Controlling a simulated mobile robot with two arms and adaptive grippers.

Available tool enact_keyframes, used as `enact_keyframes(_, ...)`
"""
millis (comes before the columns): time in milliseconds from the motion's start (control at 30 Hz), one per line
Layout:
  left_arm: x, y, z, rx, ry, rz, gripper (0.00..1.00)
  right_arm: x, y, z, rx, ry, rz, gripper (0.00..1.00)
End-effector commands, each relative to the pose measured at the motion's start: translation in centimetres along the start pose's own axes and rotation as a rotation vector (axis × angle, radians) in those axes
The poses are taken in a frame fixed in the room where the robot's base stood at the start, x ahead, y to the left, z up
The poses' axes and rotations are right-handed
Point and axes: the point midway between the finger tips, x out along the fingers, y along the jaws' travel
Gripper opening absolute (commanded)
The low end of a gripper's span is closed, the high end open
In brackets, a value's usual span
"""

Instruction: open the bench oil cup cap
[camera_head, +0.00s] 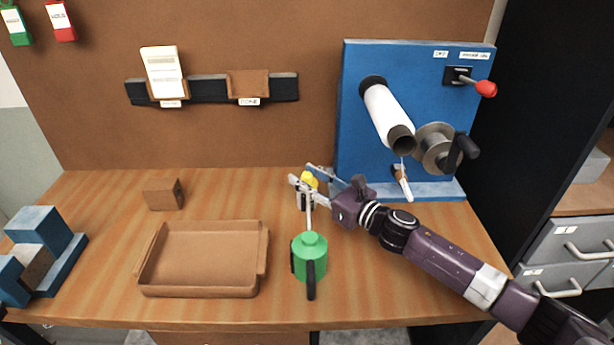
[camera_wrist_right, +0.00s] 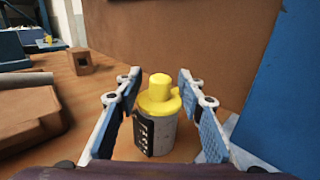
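The bench oil cup (camera_wrist_right: 158,134) is a small grey cylinder with a dark label, standing upright on the bench. Its yellow cap (camera_wrist_right: 159,96) sits on top and has a raised knob. My right gripper (camera_wrist_right: 157,84) is open, with one finger on each side of the cap and visible gaps between. It also shows in the head view (camera_head: 304,174). My left gripper is not in view.
A green oil can (camera_head: 310,257) with a thin spout stands just in front of the cup. A brown tray (camera_head: 151,279) lies to its left, and a wooden block (camera_head: 163,194) is behind the tray. The blue loom panel (camera_head: 357,100) stands at the right.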

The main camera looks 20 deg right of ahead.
Motion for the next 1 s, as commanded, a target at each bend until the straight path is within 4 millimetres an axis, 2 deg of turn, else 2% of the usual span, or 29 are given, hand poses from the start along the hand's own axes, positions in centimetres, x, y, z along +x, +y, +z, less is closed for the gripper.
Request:
enact_keyframes(100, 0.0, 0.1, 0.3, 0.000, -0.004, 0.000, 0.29, 0.0, 0.0, 0.0, 0.000, 0.000, 0.000, 0.36)
enact_keyframes(433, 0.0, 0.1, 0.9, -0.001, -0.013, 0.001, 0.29, 0.0, 0.0, 0.0, 0.000, 0.000, 0.000, 0.00)
enact_keyframes(767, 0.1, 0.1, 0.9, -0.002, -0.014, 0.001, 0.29, 0.0, -0.1, 0.0, 0.000, -0.001, 0.003, 0.00)
enact_keyframes(1000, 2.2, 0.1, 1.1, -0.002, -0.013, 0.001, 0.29, -0.4, -0.8, -0.3, -0.009, -0.005, 0.108, 0.00)
